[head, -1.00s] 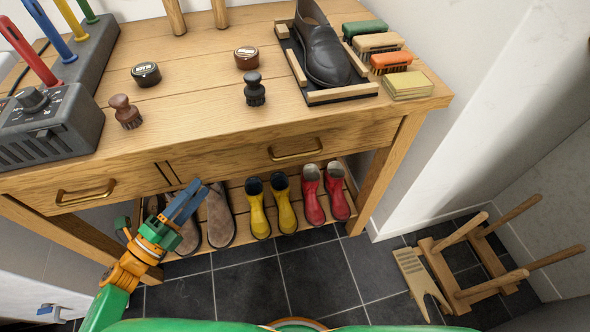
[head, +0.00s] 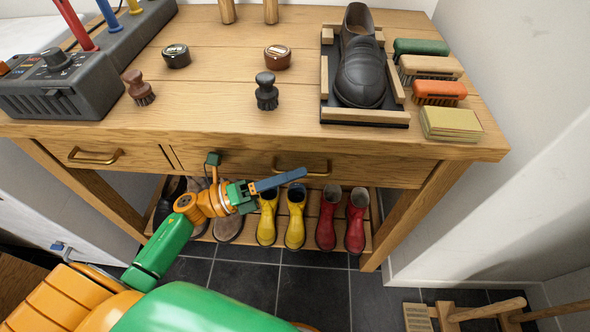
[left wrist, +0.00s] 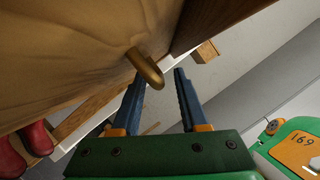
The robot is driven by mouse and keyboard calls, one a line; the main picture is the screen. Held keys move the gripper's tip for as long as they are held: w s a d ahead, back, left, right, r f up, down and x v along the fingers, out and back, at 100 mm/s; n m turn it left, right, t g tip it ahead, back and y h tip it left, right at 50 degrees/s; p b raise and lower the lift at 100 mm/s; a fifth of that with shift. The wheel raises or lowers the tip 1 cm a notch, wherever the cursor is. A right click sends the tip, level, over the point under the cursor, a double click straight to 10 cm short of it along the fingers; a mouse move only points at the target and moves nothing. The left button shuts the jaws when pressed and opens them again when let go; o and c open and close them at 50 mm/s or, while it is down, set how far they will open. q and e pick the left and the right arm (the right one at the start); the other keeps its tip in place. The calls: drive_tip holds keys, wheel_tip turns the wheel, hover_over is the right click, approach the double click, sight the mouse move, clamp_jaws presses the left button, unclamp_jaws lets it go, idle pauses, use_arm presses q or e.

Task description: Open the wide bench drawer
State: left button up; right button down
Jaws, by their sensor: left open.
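The wide bench drawer (head: 375,169) is the right-hand drawer under the bench top and looks shut. Its brass handle (head: 322,168) is partly hidden behind my left gripper (head: 298,176) in the head view. The blue fingers are at the handle, pointing right along the drawer front. In the left wrist view the two fingers are apart, and the brass handle (left wrist: 147,66) sticks out from the wood at the fingertips, close to the left finger. I cannot tell whether they touch. My right gripper is out of view.
A narrow drawer (head: 110,156) with its own handle is at the left. Yellow boots (head: 295,215) and red boots (head: 327,217) stand on the rack below. A black shoe (head: 360,70) and brushes stand on the bench top. A wooden stool (head: 450,317) lies on the floor at right.

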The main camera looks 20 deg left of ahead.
use_arm(q)
drive_tip(key=shift+d, duration=0.15)
clamp_jaws()
idle(1.3)
